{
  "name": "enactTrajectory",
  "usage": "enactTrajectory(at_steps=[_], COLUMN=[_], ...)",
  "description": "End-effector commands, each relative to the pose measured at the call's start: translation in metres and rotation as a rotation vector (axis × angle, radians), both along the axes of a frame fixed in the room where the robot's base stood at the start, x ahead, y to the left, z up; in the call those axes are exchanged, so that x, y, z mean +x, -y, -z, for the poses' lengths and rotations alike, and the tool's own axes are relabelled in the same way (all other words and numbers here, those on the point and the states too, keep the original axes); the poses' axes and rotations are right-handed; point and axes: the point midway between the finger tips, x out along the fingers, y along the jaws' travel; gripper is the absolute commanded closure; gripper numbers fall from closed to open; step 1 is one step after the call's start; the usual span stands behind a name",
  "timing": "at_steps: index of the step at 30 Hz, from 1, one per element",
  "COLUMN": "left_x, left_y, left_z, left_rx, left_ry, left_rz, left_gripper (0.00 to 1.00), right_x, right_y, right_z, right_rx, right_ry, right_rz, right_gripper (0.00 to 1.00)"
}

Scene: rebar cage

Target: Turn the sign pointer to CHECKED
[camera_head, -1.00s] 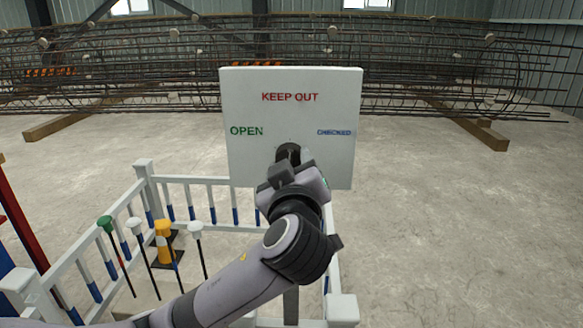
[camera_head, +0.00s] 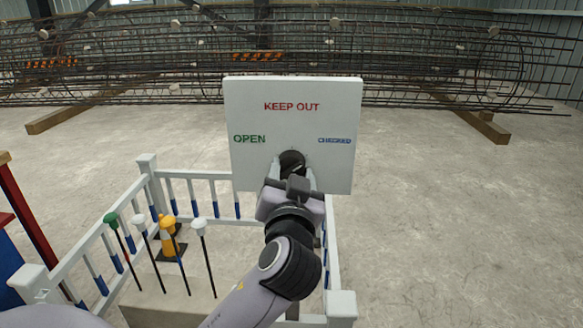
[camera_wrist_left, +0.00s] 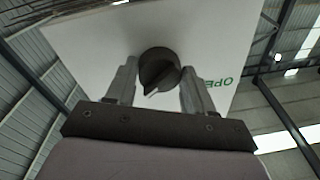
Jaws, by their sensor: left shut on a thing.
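A white sign board (camera_head: 330,100) stands in front of me with KEEP OUT at the top, OPEN at the left and CHECKED at the right. Its round dark pointer knob (camera_head: 291,161) is low in the middle and carries a small pale mark; I cannot tell which word it points at. My left gripper (camera_head: 293,172) is at the knob, shut on it, with a finger on each side. The left wrist view shows the knob (camera_wrist_left: 160,68) between the fingers, with part of OPEN at the right. My right gripper is not in view.
A white and blue railing (camera_head: 200,174) runs behind and beside several upright rods with green, white and yellow tops, left of my arm. A yellow post (camera_head: 168,240) stands inside. A long rebar cage (camera_head: 150,60) lies behind on timbers. The floor at right is clear.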

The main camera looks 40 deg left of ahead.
Motion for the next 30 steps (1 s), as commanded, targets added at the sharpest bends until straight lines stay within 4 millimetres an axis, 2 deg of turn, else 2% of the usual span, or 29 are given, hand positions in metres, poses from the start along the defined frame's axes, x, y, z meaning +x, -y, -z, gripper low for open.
enactTrajectory(at_steps=[9, 25, 26, 27, 28, 30], left_x=[-0.0007, -0.0008, -0.0007, -0.0007, -0.0007, -0.0007], left_y=[-0.0005, -0.0008, -0.0007, -0.0007, -0.0008, -0.0007], left_z=[0.0018, 0.0029, 0.003, 0.0029, 0.0026, 0.0021], left_rx=[0.098, 0.12, 0.12, 0.12, 0.12, 0.119], left_ry=[-0.069, -0.082, -0.082, -0.081, -0.081, -0.079], left_rz=[-0.002, -0.003, -0.003, -0.002, -0.002, -0.002], left_gripper=[0.78, 0.78, 0.41, 0.28, 0.22, 0.22], right_x=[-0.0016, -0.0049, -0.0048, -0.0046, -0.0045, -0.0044], right_y=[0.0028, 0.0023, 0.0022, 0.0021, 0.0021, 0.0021], right_z=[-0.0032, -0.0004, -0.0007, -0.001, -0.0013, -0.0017], right_rx=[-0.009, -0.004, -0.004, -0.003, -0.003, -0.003], right_ry=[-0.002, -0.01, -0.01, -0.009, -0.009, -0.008], right_rz=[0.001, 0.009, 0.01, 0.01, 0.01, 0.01], right_gripper=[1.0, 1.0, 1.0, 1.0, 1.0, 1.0])
